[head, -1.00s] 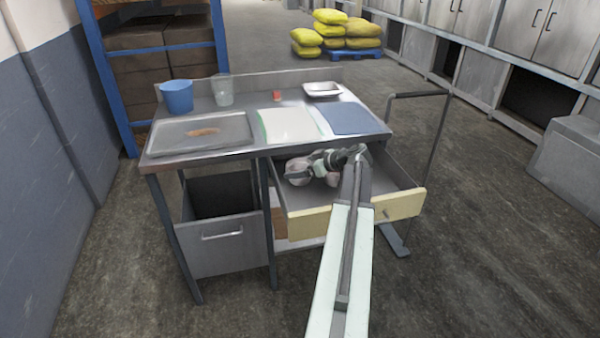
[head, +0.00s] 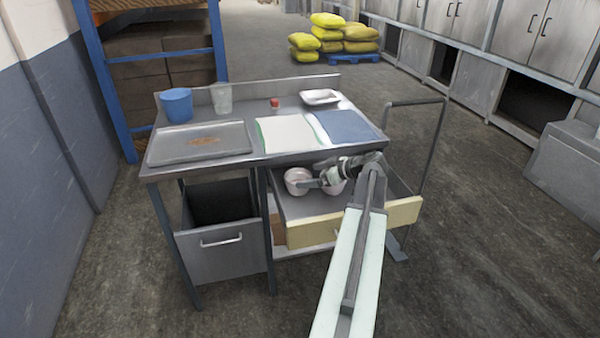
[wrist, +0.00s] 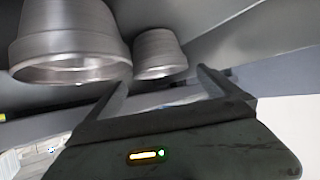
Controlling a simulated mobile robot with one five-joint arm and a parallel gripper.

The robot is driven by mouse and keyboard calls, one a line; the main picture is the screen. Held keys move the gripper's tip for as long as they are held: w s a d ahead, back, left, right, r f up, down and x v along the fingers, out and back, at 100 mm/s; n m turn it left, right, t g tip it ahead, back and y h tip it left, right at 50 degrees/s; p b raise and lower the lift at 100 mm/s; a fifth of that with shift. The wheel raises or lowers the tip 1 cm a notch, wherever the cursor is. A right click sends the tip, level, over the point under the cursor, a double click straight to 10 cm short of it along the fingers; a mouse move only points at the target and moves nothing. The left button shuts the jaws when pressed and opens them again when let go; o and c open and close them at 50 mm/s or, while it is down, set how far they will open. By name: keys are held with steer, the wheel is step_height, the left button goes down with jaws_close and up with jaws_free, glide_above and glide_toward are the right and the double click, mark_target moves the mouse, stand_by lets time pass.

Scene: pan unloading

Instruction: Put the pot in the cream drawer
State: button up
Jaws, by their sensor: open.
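The cream drawer (head: 298,234) is pulled open under the right part of the table. Two pots are inside it: one pot (head: 297,178) at the left and another (head: 336,188) to its right, partly hidden by my arm. In the wrist view they show as a large metal pot (wrist: 70,40) and a second metal pot (wrist: 158,52) that looks smaller. My gripper (head: 312,184) is low over the drawer, close to both pots. Its fingers (wrist: 166,76) are spread in the wrist view with nothing clasped. Whether a finger touches a pot cannot be told.
The metal table (head: 245,105) carries a tray (head: 170,150), a blue cup (head: 176,105), a clear glass (head: 221,98), a red item (head: 275,103), a white dish (head: 320,97) and two mats. A grey drawer (head: 225,260) stands open at left. Floor is free at right.

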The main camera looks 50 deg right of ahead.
steer(key=p+v, duration=0.1)
steer(key=v, duration=0.4)
steer(key=shift+s+r+p, duration=0.1)
steer(key=shift+s+p, duration=0.2)
steer(key=shift+p, duration=0.1)
steer(key=shift+w, duration=0.1)
